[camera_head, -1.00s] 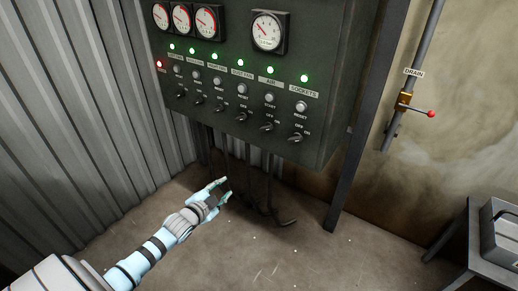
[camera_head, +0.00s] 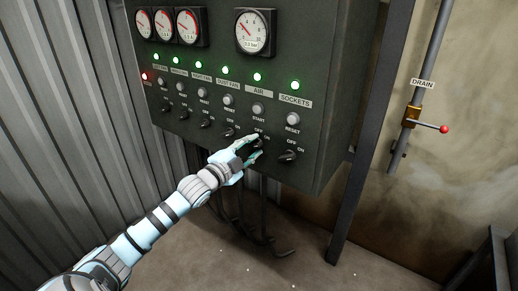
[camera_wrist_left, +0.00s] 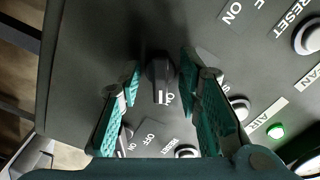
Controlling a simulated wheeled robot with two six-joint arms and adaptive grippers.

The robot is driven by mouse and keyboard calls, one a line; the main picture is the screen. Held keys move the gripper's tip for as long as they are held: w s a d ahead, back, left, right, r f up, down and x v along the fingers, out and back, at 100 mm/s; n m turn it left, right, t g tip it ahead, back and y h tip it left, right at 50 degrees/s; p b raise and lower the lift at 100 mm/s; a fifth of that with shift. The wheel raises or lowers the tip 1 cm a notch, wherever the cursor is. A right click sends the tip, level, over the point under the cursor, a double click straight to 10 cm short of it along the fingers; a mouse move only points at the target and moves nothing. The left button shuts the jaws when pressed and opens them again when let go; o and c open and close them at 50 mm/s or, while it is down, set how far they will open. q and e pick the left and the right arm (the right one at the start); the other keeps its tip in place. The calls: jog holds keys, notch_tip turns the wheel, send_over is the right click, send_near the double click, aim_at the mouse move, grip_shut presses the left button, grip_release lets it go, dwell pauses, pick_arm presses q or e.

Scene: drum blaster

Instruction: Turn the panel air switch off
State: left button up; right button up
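The panel air switch (camera_head: 257,144) is a black knob below the AIR label and START button, partly covered by my left gripper. In the left wrist view the knob (camera_wrist_left: 160,78) sits between the two teal-padded fingers, and its white mark lies beside an ON label. My left gripper (camera_head: 252,152) is at the knob. In the left wrist view it (camera_wrist_left: 160,90) is open, with visible gaps between the fingers and the knob. The OFF label of this knob is hidden in the wrist view. The green AIR lamp (camera_head: 257,77) is lit. My right gripper is out of view.
The dark control panel (camera_head: 325,70) carries neighbouring knobs close by, such as the SOCKETS knob (camera_head: 288,156) to the right. Gauges (camera_head: 256,33) are above. A drain valve with a red-tipped lever (camera_head: 430,126) is on the right wall. Cables hang below the panel.

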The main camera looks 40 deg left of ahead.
pick_arm(q)
jog(key=shift+r, duration=0.1)
jog(key=shift+c, duration=0.6)
jog(key=shift+d, duration=0.1)
jog(key=c, duration=0.4)
grip_shut()
jog(key=shift+r+n+p, duration=0.1)
jog(key=shift+n+p, duration=0.2)
jog(key=shift+p, duration=0.1)
jog(key=shift+n+p, duration=0.55)
jog(key=shift+n, duration=0.05)
jog(key=shift+n+p, duration=0.6)
jog(key=shift+n, duration=0.1)
jog(key=n+p, duration=0.1)
jog(key=n, duration=0.1)
jog(key=shift+n, duration=0.3)
jog(key=n+p, duration=0.1)
jog(key=n, duration=0.2)
jog(key=shift+n, duration=0.3)
jog(key=shift+n+p, duration=0.35)
jog(key=shift+n, duration=0.85)
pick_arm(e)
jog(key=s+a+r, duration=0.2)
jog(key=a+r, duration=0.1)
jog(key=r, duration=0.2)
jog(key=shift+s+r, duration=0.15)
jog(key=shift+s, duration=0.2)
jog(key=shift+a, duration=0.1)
